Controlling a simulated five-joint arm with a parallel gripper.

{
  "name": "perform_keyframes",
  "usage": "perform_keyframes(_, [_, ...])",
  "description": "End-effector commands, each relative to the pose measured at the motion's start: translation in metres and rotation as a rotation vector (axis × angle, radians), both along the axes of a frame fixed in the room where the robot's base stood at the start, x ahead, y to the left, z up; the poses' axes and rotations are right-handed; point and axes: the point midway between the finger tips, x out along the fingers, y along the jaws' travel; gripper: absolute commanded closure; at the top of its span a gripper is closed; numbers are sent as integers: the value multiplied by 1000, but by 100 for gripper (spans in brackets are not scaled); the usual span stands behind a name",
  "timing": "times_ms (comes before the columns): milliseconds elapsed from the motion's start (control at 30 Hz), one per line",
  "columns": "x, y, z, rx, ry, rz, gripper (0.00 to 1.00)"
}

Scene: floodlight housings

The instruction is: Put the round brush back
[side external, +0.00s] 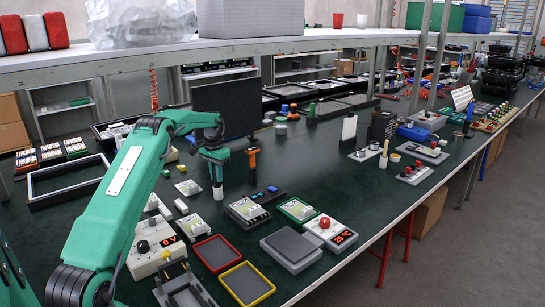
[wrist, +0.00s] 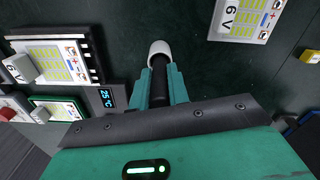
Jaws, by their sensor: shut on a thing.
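My gripper (side external: 216,163) points down over the dark green bench in the side external view. It is shut on the round brush (side external: 218,192), which hangs upright with its white head down. In the wrist view my gripper (wrist: 161,84) has its green fingers on either side of the brush's black handle, and the white round head of the brush (wrist: 159,48) shows beyond the fingertips. I cannot tell whether the head touches the bench. The upper handle is hidden by my gripper.
An orange-and-black tool (side external: 253,163) stands just right of my gripper. Boxes with displays, including one with a red knob (side external: 328,231), sit in front. Red (side external: 217,253) and yellow (side external: 247,284) trays lie near the front edge. A shelf (side external: 270,45) spans above the bench.

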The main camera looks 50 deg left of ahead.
Motion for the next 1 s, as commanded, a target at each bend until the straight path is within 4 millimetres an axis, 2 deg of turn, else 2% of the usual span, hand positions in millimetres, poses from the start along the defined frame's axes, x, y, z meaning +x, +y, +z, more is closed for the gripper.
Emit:
perform_keyframes(100, [0,0,-7,0,0,0,100])
perform_keyframes(533, [0,0,-11,0,0,0,100])
perform_keyframes(567, [0,0,-11,0,0,0,77])
perform_keyframes(633, [0,0,-11,0,0,0,63])
perform_keyframes(667, [0,0,-11,0,0,0,61])
perform_keyframes(1000, [0,0,-9,0,-1,0,61])
